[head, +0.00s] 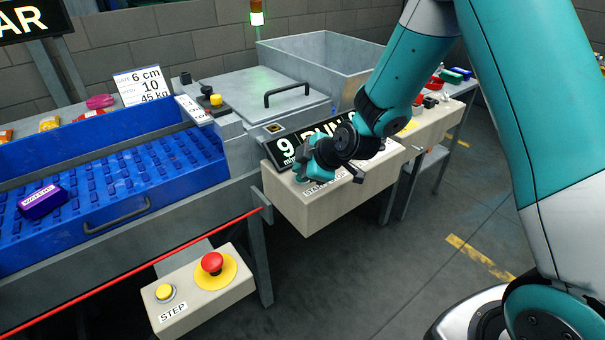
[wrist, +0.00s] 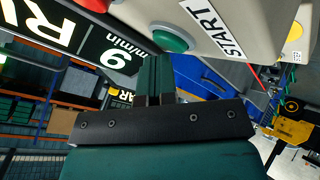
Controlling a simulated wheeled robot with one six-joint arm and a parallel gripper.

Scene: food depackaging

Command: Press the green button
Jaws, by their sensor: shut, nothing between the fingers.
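The green button (wrist: 170,40) is a round green cap in a pale ring, next to the START label (wrist: 212,28) on a light control box in the wrist view. In the head view my gripper (head: 304,176) is over the top of the START box (head: 312,209) and hides the button. In the wrist view my gripper (wrist: 158,84) is shut and empty, its fingers pointing toward the button's side of the picture. I cannot tell whether the fingertips touch the button.
A black display reading 9 m/min (head: 283,149) stands behind the box. A lower box (head: 205,305) holds a red stop button (head: 212,262) and a yellow STEP button (head: 165,292). A blue conveyor (head: 110,175) carries a purple pack (head: 42,201). A red cord (head: 130,288) runs along its front.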

